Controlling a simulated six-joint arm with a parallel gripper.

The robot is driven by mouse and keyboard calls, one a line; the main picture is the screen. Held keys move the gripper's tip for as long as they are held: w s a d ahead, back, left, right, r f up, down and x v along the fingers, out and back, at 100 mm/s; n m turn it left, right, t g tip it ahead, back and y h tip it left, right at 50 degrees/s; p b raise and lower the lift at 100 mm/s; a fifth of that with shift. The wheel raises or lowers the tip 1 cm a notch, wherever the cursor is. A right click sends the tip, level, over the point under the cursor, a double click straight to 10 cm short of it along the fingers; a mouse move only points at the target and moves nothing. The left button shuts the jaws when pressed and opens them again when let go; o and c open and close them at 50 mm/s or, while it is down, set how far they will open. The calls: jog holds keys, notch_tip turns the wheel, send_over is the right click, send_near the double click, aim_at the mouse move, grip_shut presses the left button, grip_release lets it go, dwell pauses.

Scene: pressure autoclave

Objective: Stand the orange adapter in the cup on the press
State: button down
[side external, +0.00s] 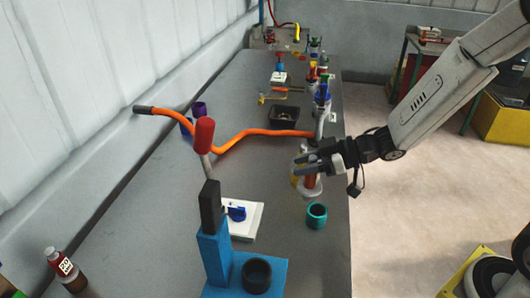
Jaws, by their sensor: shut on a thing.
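The press is a blue stand (214,252) with a black column and a red-knobbed lever (204,136), near the front of the bench. A dark round cup (257,271) sits upright on its blue base, and its mouth is clear. My gripper (298,166) is shut, well behind the cup and above the bench's right side. A small yellow-orange piece (295,181), which looks like the adapter, shows just below the fingertips. The fingers hide part of it, so its exact tilt and grip cannot be told. A red-brown and whitish fitting (311,186) shows right beside it.
A teal ring-like cup (316,215) stands between my gripper and the press. A white plate with a blue part (240,216) lies behind the press. An orange hose (255,132) crosses the bench. A black bin (284,117) and several coloured valves stand farther back.

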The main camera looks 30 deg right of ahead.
jog(key=s+a+n+g+y, duration=0.1)
jog(key=s+a, duration=0.2)
jog(key=a, duration=0.6)
jog(key=s+a+n+g+y, duration=0.1)
jog(key=s+a+n+g, duration=0.1)
jog(key=a, duration=0.7)
jog(key=shift+s+a, duration=0.3)
jog(key=shift+s, duration=0.45)
jog(key=shift+f, duration=0.1)
jog(key=shift+f, duration=2.1)
jog(key=shift+f, duration=0.15)
jog(key=shift+f, duration=1.65)
jog(key=shift+f, duration=0.4)
